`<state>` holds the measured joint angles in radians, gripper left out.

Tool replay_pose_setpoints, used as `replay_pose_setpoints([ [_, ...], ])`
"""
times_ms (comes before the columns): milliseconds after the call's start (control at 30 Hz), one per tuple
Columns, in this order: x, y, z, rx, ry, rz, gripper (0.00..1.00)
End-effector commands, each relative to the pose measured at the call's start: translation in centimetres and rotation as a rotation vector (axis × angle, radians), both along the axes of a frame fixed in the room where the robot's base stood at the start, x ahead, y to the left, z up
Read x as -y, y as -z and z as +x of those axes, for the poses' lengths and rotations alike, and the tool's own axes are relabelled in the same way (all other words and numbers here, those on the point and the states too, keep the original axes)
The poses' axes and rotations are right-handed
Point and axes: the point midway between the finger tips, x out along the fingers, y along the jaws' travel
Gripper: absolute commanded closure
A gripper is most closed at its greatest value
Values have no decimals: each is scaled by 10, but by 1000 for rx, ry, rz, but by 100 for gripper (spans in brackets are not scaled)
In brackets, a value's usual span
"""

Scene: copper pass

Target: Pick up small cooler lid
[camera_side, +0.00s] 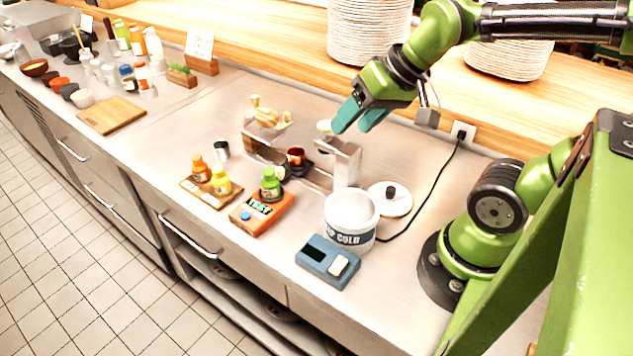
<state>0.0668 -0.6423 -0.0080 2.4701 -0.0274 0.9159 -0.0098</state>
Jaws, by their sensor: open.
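The small cooler lid (389,202) is a white round disc with a dark knob on top. It lies on the steel counter just right of and behind the white cooler tub (351,224), which is open and has a dark label band. My gripper (354,122) has teal fingers and is open. It hangs above and behind the lid, up and to the left in the picture, near the right post of a metal stand. The gripper is apart from the lid and appears empty.
A metal stand (342,160) with a dark pan and copper cup is beneath the gripper. A blue device (327,261) and an orange scale (262,212) with a green bottle stand in front. A black cable (420,212) runs right of the lid.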

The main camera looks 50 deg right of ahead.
Motion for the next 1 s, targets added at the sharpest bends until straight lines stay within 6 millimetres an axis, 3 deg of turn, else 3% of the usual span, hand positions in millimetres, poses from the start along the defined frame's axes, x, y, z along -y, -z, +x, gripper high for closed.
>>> replay_pose_setpoints([
  [133,48,28,8,-238,-64,-117,46],
  [333,104,48,-6,-547,-373,-235,46],
  [500,112,42,-16,-613,-567,-273,46],
  [633,111,50,-19,-618,-614,-272,46],
  [1000,112,126,-29,-619,-614,-271,46],
])
